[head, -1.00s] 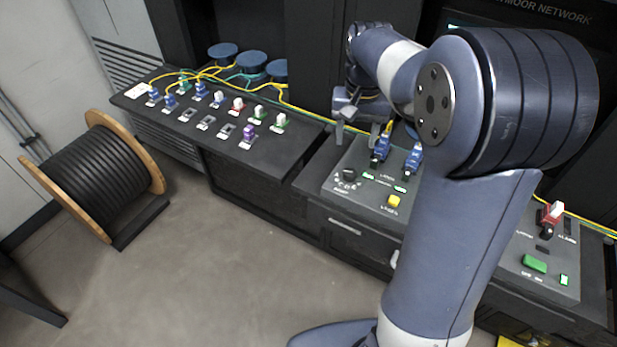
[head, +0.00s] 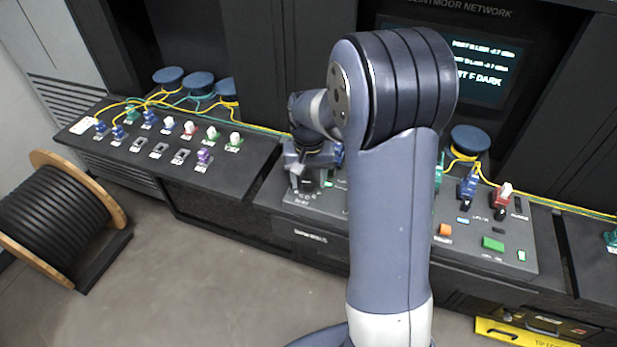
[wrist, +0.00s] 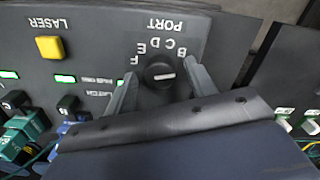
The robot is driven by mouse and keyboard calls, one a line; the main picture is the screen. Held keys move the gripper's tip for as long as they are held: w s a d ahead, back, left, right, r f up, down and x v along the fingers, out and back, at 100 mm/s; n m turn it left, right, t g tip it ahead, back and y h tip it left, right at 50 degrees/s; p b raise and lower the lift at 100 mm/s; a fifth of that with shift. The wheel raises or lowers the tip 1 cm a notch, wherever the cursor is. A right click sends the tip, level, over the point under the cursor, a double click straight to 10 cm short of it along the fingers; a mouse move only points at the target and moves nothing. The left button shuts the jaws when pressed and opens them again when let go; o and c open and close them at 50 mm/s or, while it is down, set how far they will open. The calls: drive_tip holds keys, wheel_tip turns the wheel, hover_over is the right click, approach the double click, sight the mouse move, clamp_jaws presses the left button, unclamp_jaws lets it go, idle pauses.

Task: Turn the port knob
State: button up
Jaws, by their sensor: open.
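The black port knob (wrist: 158,74) shows in the wrist view, round with a pale pointer line lying nearly level. Letters B, C, D, E and F curve around it under an upside-down PORT label; I cannot tell which letter the pointer marks. My gripper (wrist: 160,71) is open, with one grey finger on each side of the knob. A small gap seems to show on both sides; contact is not clear. In the head view my gripper (head: 308,172) is low over the left end of the middle panel, and the knob there is mostly hidden by it.
In the wrist view a yellow LASER button (wrist: 49,47) and a black latch button (wrist: 69,104) lie left of the knob. A left console (head: 120,155) holds several coloured connectors. A screen (head: 485,65) reads DARK. A cable reel (head: 60,215) stands on the floor.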

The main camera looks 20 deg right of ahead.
drive_tip(key=c, duration=1)
